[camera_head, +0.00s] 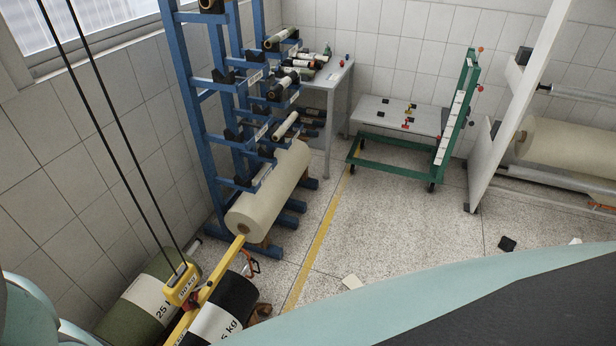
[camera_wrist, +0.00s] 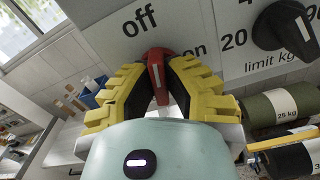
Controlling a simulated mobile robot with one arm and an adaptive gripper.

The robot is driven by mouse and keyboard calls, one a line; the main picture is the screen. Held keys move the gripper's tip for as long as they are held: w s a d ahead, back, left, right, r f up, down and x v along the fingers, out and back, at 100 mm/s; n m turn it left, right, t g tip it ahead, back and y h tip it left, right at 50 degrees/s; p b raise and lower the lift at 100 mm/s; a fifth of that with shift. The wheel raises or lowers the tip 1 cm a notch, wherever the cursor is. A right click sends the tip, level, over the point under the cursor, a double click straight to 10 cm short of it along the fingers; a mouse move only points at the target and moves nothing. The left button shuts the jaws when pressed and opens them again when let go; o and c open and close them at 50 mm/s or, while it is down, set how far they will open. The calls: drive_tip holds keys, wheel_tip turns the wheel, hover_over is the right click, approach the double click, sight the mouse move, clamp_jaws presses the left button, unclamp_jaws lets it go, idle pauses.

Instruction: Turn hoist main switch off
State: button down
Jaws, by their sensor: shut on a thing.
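The red main switch knob (camera_wrist: 157,72) is in the wrist view on a white panel (camera_wrist: 105,35). The panel carries the word "off" above the knob and "on" to its right. The knob has a pale line on its face. My gripper (camera_wrist: 155,80) has its yellow fingers shut on the knob, one on each side. I cannot tell exactly which word the knob points to. In the head view the yellow hoist block (camera_head: 182,284) hangs on two black cables at lower left. The switch and my gripper do not show in that view.
A black "limit kg" dial (camera_wrist: 285,28) is right of the switch. In the head view a blue rack (camera_head: 197,110) with rolls stands at back left. A green cart (camera_head: 395,160) stands farther back. The middle floor is largely clear.

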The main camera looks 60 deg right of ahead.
drive_tip(key=shift+n+p, duration=0.75)
drive_tip(key=shift+n, duration=0.85)
drive_tip(key=c, duration=1)
unclamp_jaws()
drive_tip(key=v, duration=1.2)
